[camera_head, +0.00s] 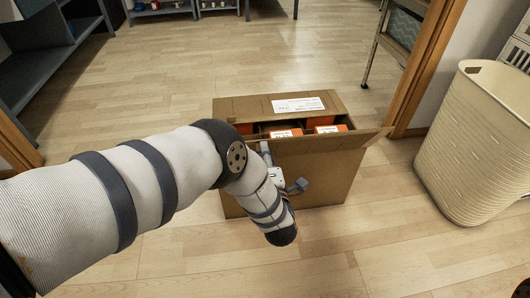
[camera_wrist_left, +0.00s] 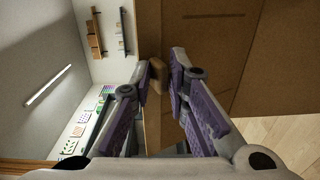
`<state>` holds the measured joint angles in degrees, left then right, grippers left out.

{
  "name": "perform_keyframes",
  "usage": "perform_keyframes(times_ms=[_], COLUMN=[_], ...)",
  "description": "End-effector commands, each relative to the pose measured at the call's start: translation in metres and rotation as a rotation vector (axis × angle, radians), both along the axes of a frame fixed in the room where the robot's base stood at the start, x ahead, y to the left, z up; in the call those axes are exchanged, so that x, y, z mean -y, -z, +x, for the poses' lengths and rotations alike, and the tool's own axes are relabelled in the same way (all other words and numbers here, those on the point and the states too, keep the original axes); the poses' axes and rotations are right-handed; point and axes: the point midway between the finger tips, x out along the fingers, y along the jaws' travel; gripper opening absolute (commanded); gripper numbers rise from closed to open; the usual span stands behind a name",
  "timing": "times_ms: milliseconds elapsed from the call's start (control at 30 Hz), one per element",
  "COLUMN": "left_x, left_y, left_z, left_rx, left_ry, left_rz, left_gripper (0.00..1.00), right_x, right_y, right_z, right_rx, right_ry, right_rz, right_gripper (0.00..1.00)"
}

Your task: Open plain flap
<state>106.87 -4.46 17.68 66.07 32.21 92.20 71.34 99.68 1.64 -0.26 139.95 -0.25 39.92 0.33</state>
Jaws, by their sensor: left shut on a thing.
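A brown cardboard box (camera_head: 325,180) stands on the floor in the middle of the head view. A flap with a white label (camera_head: 298,105) lies at its far side, and a plain flap (camera_head: 345,142) without a label runs along the near side of the opening. My left gripper (camera_head: 265,150) is at the near left of the opening, partly hidden by its own wrist. In the left wrist view its fingers (camera_wrist_left: 159,66) are shut on a brown cardboard edge (camera_wrist_left: 155,78), which appears to be the plain flap. My right gripper is not in view.
Orange packages (camera_head: 325,129) with white labels sit inside the box. A cream basket (camera_head: 475,140) stands at the right. A wooden door frame (camera_head: 425,70) and a metal rack (camera_head: 385,45) are behind. Wooden floor around the box is clear.

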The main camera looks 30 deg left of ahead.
Motion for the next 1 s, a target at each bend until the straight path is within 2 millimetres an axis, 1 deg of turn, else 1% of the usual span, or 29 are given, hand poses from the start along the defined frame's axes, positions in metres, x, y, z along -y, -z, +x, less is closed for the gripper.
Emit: perform_keyframes(times_ms=[33, 100, 500, 600, 667, 900, 1000], left_x=[-0.003, -0.003, -0.003, 0.001, 0.007, 0.044, 0.057], left_y=[0.014, 0.014, 0.011, 0.011, 0.011, 0.005, 0.004], left_z=[-0.006, -0.006, -0.004, -0.008, -0.016, -0.069, -0.086], left_rx=[-0.039, -0.038, -0.032, -0.034, -0.034, -0.03, -0.028], left_ry=[-0.003, -0.004, -0.004, -0.003, -0.002, 0.002, 0.004], left_rz=[-0.014, -0.014, -0.012, -0.013, -0.012, -0.011, -0.01], left_gripper=[0.18, 0.3, 0.3, 0.3, 0.3, 0.3, 0.3], right_x=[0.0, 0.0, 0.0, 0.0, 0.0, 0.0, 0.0], right_y=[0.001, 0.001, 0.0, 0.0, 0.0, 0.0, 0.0], right_z=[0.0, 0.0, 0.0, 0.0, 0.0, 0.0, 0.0], right_rx=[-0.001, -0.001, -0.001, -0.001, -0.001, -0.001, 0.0], right_ry=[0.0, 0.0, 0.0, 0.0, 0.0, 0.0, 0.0], right_rz=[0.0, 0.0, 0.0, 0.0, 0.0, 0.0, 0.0], right_gripper=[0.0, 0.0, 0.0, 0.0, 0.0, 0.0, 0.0])
